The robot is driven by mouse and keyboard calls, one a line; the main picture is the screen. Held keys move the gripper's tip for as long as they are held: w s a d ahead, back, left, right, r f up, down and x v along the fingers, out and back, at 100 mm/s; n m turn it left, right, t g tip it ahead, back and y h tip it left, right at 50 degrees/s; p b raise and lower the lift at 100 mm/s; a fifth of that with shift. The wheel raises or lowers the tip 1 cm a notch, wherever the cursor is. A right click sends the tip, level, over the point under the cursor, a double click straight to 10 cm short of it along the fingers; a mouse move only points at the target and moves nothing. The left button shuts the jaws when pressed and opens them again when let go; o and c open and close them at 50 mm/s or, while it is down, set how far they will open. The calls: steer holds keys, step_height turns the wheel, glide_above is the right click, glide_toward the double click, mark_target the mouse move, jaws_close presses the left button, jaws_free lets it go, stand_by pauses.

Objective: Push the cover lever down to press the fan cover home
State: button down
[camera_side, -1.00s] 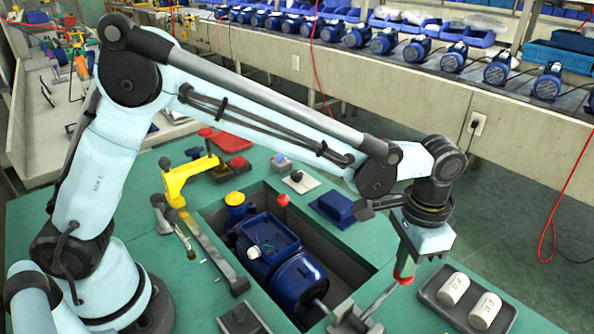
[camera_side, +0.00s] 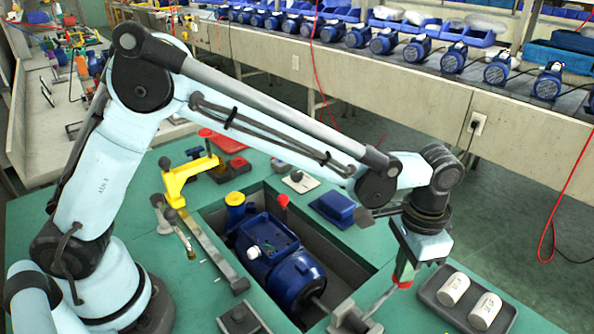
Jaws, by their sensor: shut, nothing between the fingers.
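The blue pump motor (camera_side: 270,255) lies in the recess of the green bench. Its rounded blue end (camera_side: 297,281), which looks like the fan cover, faces a grey metal bracket (camera_side: 350,318). A thin metal lever (camera_side: 380,299) runs from the bracket up to the right and ends in a red knob (camera_side: 404,284). My gripper (camera_side: 403,276) points down at the knob end, shut and empty. Its fingertips appear to touch or nearly touch the knob; exact contact is hard to tell. The bracket's lower part is cut off by the picture edge.
A dark tray (camera_side: 432,297) with two pale cylinders stands right of the lever. A yellow clamp (camera_side: 185,177) and a long metal bar (camera_side: 212,248) lie left of the recess. Bench space right of the recess is partly clear.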

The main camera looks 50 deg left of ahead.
steer(key=shift+w+f, duration=0.1)
steer(key=shift+f, duration=0.8)
stand_by(0.9)
steer(key=shift+r, duration=1.8)
steer(key=shift+s+r, duration=0.3)
steer(key=shift+r, duration=0.6)
steer(key=shift+s+r, duration=0.3)
steer(key=shift+r, duration=3.1)
steer(key=s+a+r+n+t+h, duration=0.1)
steer(key=a+t, duration=0.1)
steer(key=a, duration=0.5)
steer(key=s+a+r+n+t, duration=0.1)
steer(key=s+a+r+n, duration=0.1)
steer(key=a, duration=0.5)
steer(key=s+a+f+n+t, duration=0.1)
steer(key=s+a+f+t, duration=0.1)
steer(key=a, duration=0.3)
steer(key=s+a+f+n+t+y, duration=0.1)
steer(key=s+a+f+n+t, duration=0.1)
steer(key=s+a, duration=0.2)
steer(key=shift+s+a+f, duration=0.25)
steer(key=shift+s+a, duration=0.1)
steer(key=shift+a, duration=0.65)
